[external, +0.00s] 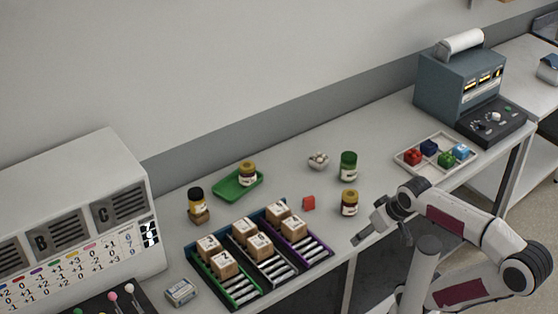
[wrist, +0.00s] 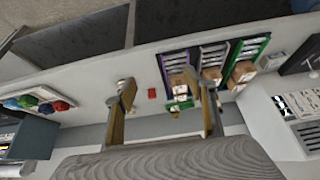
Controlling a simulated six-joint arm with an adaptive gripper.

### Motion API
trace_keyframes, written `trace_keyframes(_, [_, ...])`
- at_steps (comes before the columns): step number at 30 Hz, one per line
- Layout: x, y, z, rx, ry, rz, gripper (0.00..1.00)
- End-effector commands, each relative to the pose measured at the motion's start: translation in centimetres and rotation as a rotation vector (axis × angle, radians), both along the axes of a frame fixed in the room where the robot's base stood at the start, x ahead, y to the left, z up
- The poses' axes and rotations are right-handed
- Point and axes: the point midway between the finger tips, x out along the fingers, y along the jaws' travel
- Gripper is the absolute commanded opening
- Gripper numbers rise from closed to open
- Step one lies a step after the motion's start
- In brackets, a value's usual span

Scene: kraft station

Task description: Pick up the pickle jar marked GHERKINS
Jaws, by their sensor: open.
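Several small jars stand on the bench in the external view, and their labels are too small to read, so I cannot tell which one says GHERKINS. One jar with an olive-yellow lid (external: 248,173) stands on a green tray (external: 226,190). A dark-lidded yellow jar (external: 196,197) stands on a small cardboard block. A green-lidded jar (external: 348,165) stands further back, and a yellow-lidded brown jar (external: 349,203) stands nearer my gripper (external: 362,236). My gripper is open and empty, by the bench's front edge; its two fingers also show apart in the wrist view (wrist: 168,95).
Rails with several cardboard boxes (external: 225,264) fill the front middle. A red block (external: 308,203) lies between them and the brown jar. A white lumpy item (external: 318,160) sits behind. A tray of coloured pieces (external: 410,158) and a grey machine (external: 460,85) are at right.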

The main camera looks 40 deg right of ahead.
Motion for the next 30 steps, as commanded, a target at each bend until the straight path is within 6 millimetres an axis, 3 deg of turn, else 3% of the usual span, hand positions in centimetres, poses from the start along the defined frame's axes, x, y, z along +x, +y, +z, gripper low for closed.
trace_keyframes(13, [0.00, 0.00, 0.00, 0.000, 0.000, 0.000, 0.55])
trace_keyframes(15, [0.00, 0.00, 0.00, 0.000, 0.000, 0.000, 0.66])
trace_keyframes(30, [0.77, -0.38, 0.06, -0.006, -0.009, -0.010, 0.66])
